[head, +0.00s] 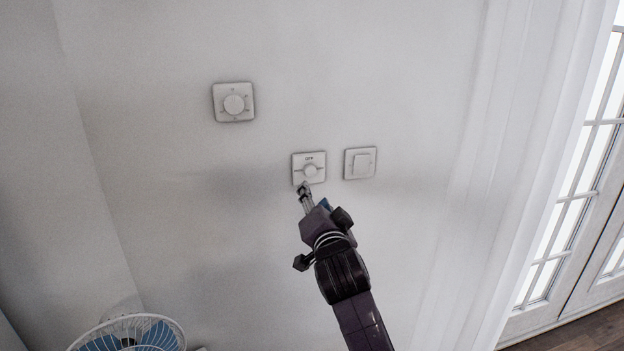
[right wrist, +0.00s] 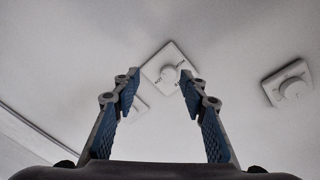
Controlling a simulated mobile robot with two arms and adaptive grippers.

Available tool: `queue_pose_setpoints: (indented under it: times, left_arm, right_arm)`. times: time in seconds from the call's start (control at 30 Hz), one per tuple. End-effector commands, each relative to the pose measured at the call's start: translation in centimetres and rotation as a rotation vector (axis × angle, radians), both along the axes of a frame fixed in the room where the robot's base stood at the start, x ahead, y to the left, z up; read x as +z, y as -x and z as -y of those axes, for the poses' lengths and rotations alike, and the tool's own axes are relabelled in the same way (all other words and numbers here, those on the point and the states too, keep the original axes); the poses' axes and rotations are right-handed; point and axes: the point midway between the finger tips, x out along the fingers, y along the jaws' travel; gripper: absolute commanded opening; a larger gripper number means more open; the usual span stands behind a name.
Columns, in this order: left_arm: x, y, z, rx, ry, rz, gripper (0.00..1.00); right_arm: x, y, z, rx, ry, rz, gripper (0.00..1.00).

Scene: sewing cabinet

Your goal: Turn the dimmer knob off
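The dimmer knob (head: 310,170) is a small round white knob on a square white plate on the wall, with dark lettering that looks like "OFF" above it. My right gripper (head: 303,187) is at the plate's lower left edge in the head view. In the right wrist view the right gripper (right wrist: 158,80) is open and empty, its two blue-padded fingers spread. The knob (right wrist: 168,73) shows between and beyond the fingertips, and I see no contact with it. My left gripper is not in view.
A larger round dial (head: 234,104) on a white plate is up and left. A flat rocker switch (head: 361,163) sits close to the right of the knob. A blue fan (head: 130,335) stands at the lower left. A glazed door (head: 575,200) is at the right.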

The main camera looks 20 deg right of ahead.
Motion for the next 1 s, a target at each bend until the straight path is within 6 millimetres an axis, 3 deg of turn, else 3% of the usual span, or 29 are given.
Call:
queue_pose_setpoints:
  times: [0.03,0.17,0.6,1.0]
  left_arm:
    - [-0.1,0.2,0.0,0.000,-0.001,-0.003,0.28]
    - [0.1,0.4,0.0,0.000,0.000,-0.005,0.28]
    - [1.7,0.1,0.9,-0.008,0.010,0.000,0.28]
    - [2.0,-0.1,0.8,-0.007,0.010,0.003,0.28]
  right_arm:
    - [1.3,0.3,0.1,-0.005,-0.018,0.024,0.39]
    - [2.7,0.0,0.4,-0.012,-0.035,0.045,0.39]
    - [2.6,-5.7,1.3,-0.012,-0.031,0.043,0.39]
    - [2.4,-7.1,1.4,-0.010,-0.033,0.042,0.39]
